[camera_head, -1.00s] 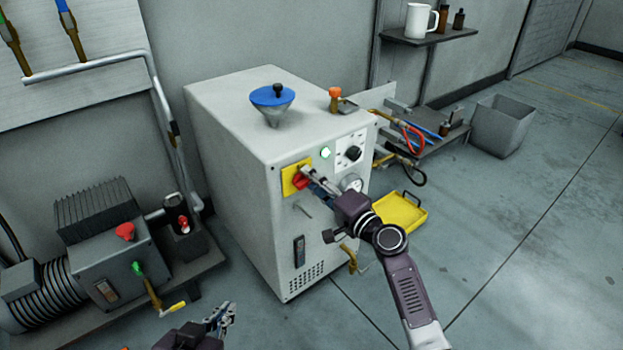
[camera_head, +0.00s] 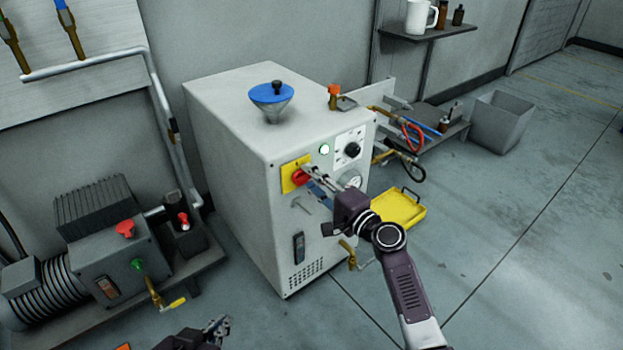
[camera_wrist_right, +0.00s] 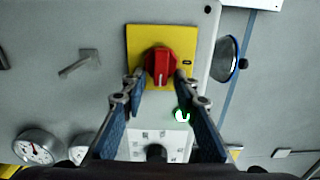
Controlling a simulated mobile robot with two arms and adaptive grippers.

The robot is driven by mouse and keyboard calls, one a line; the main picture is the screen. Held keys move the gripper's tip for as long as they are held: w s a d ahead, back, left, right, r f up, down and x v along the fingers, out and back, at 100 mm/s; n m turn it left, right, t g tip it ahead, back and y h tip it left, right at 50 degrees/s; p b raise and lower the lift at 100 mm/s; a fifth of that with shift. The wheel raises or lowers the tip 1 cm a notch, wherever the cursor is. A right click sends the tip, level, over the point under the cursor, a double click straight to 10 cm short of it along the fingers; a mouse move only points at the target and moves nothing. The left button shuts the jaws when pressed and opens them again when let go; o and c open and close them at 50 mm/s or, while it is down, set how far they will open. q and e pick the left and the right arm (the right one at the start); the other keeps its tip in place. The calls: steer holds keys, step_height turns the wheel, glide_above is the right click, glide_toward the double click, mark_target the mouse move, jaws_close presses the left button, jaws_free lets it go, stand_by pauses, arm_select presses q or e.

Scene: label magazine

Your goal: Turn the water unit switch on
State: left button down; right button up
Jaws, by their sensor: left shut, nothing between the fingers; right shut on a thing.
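The water unit is a white cabinet (camera_head: 235,160) in the head view. On its front is a red rotary switch (camera_head: 300,177) on a yellow plate (camera_head: 289,186). In the right wrist view the red switch (camera_wrist_right: 160,66) sits on the yellow plate (camera_wrist_right: 135,38), between my finger tips. My right gripper (camera_head: 309,175) is shut on the red switch, one finger at each side; it also shows in the right wrist view (camera_wrist_right: 158,80). A lit green-white lamp (camera_head: 324,149) is on the panel. My left gripper (camera_head: 220,324) is shut and empty at the bottom edge, away from the cabinet.
A blue-topped funnel (camera_head: 271,100) stands on the cabinet. A gauge (camera_wrist_right: 38,147) and a black dial (camera_head: 352,150) are near the switch. A yellow tray (camera_head: 398,211) lies on the floor at right. A pump unit (camera_head: 115,255) stands at left.

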steer(key=o, duration=1.1)
steer(key=shift+o, duration=0.2)
steer(key=shift+s+d, duration=0.1)
steer(key=v, duration=1.1)
steer(key=shift+s+d, duration=0.25)
steer(key=shift+s, duration=0.05)
